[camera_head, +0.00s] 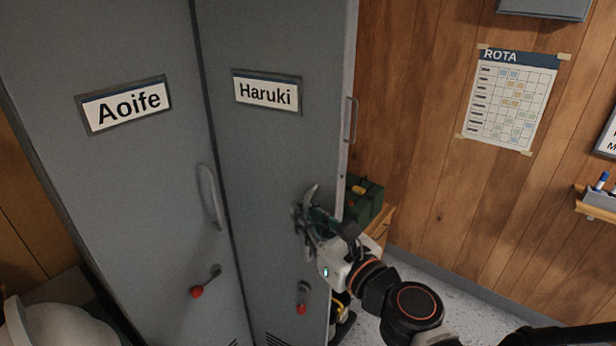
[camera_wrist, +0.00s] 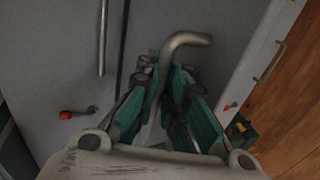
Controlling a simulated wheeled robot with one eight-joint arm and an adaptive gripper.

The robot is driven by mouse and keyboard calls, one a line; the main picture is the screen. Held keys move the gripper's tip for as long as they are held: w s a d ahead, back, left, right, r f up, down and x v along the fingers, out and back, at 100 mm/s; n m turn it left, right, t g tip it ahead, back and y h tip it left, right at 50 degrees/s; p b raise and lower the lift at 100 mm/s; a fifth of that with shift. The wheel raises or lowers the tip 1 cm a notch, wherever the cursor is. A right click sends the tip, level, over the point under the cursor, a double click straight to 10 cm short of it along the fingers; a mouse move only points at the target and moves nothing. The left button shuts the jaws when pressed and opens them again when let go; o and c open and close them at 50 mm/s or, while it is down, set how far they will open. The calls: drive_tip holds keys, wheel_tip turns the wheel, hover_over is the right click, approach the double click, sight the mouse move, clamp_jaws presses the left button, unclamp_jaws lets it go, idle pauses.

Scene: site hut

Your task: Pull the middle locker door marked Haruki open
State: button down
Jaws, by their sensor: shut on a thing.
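The grey locker door marked Haruki (camera_head: 268,150) is angled out from the Aoife door (camera_head: 130,170) beside it, so it stands partly open. Its pull handle (camera_head: 311,193) is a curved metal bar near the right edge. My gripper (camera_head: 314,222) is shut on this handle; the handle's bent upper end (camera_wrist: 188,40) rises between the teal fingers (camera_wrist: 172,105) in the wrist view. Below the handle, the Haruki latch with a red knob (camera_head: 301,309) points down. The Aoife latch (camera_head: 197,291) points sideways. The locker's inside is hidden.
Another handle (camera_head: 352,118) shows past the Haruki door's right edge. A green box (camera_head: 365,198) sits on a wooden surface behind that edge. A white helmet (camera_head: 60,325) is at lower left. Bare floor (camera_head: 425,275) shows at right, below the wood wall with the rota (camera_head: 510,100).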

drive_tip(key=shift+s+d+f, duration=0.1)
drive_tip(key=c, duration=1.7)
unclamp_jaws()
drive_tip(key=shift+d, duration=0.15)
drive_tip(key=v, duration=0.7)
drive_tip(key=shift+s, duration=0.15)
